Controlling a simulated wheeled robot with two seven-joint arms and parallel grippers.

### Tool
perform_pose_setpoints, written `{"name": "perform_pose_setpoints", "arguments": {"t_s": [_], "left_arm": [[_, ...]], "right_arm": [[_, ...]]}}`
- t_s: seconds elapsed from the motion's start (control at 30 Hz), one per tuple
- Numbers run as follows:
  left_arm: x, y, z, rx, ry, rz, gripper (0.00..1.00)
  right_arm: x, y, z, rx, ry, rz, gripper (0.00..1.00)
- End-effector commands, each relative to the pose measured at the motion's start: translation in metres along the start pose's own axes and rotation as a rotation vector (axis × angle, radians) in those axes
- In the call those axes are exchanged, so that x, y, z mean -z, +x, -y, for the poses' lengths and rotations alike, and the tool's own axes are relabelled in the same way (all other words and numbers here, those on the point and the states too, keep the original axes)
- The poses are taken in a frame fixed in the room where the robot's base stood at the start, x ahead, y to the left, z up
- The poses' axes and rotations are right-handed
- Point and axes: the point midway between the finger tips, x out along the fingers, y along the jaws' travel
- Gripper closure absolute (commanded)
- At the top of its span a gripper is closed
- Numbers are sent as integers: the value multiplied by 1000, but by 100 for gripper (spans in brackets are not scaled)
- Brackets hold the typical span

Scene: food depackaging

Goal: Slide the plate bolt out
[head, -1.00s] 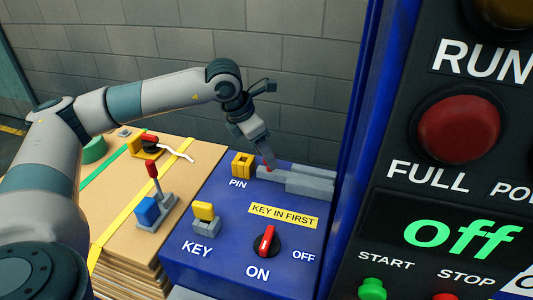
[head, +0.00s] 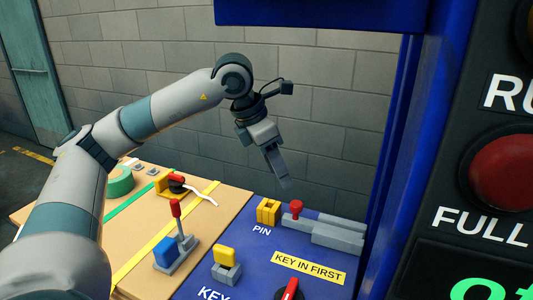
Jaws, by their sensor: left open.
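The plate bolt is a grey bar (head: 338,236) with a red knob (head: 296,207), on the back of the blue panel (head: 238,286). The knob is near the bar's left end, beside the yellow block (head: 268,211) marked PIN. My left gripper (head: 287,186) points down just above the knob, apart from it in the picture. It is open and seems empty; the gap between its fingers is hard to see from this side. My right gripper is not in view.
A yellow key block (head: 225,257), a KEY IN FIRST label (head: 310,267) and a red switch (head: 289,289) are on the panel. A blue block with a red lever (head: 176,225) stands left. A blue post (head: 402,130) rises at the right.

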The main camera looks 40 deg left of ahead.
Motion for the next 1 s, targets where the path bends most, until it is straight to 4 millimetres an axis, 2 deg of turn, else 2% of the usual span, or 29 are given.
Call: {"name": "perform_pose_setpoints", "arguments": {"t_s": [0.2, 0.4, 0.6, 1.0], "left_arm": [[1, -39, 0, -2, 1, 4, 56], [1, -61, -1, -1, -1, 1, 56], [1, -67, -1, 0, 0, 0, 56], [1, -67, -1, -1, -1, 0, 56]], "right_arm": [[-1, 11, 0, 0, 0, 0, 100], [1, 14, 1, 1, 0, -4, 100], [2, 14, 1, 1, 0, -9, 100], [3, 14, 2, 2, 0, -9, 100]]}}
